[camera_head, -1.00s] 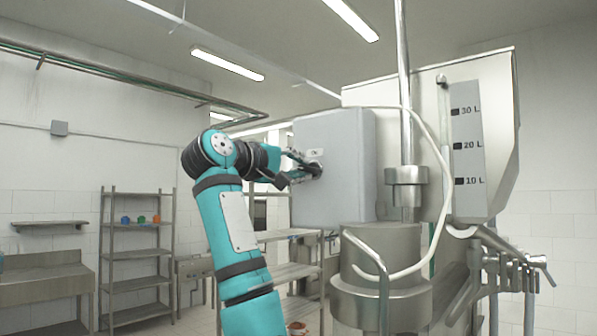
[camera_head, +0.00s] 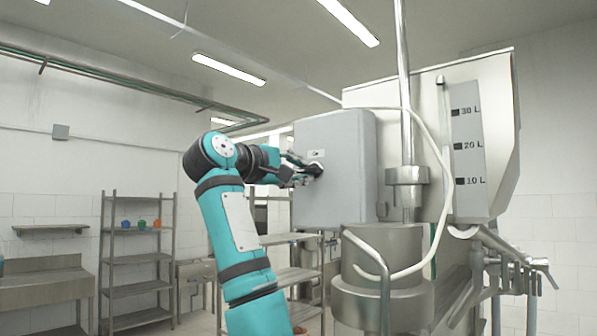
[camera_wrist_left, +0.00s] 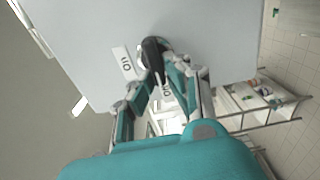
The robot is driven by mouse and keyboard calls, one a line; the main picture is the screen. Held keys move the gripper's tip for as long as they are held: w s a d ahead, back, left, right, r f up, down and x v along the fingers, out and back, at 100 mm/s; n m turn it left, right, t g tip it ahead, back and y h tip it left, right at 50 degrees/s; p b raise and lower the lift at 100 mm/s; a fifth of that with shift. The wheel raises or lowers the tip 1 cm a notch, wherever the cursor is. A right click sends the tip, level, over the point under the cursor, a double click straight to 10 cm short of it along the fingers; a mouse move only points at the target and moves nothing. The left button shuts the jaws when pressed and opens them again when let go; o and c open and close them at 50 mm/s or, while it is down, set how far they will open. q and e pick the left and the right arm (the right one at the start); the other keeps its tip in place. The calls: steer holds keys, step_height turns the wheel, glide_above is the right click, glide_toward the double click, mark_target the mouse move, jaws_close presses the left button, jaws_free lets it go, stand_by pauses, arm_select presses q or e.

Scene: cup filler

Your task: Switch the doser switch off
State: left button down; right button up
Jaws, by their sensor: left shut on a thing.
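The doser switch (camera_wrist_left: 153,55) is a dark knob on the side of a light grey control box (camera_head: 336,165). In the left wrist view a white label reading "ON" sits beside the knob, and part of another label shows between the fingers. My left gripper (camera_head: 306,170) is at the switch in the head view. In the left wrist view its fingers (camera_wrist_left: 158,90) are shut on the knob, one on each side. The fingers hide part of the knob and of the second label. My right gripper is not in view.
A steel hopper (camera_head: 425,80) with litre marks stands behind the box. A vertical steel pole (camera_head: 405,90) and a white hose (camera_head: 440,170) are right of it. Shelves (camera_head: 137,255) with several coloured cups stand at the left back.

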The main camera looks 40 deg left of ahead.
arm_select(q)
steer(key=c, duration=1.4)
jaws_free()
steer(key=shift+o, duration=0.2)
steer(key=s+a, duration=0.1)
steer(key=s, duration=1)
steer(key=shift+s, duration=0.4)
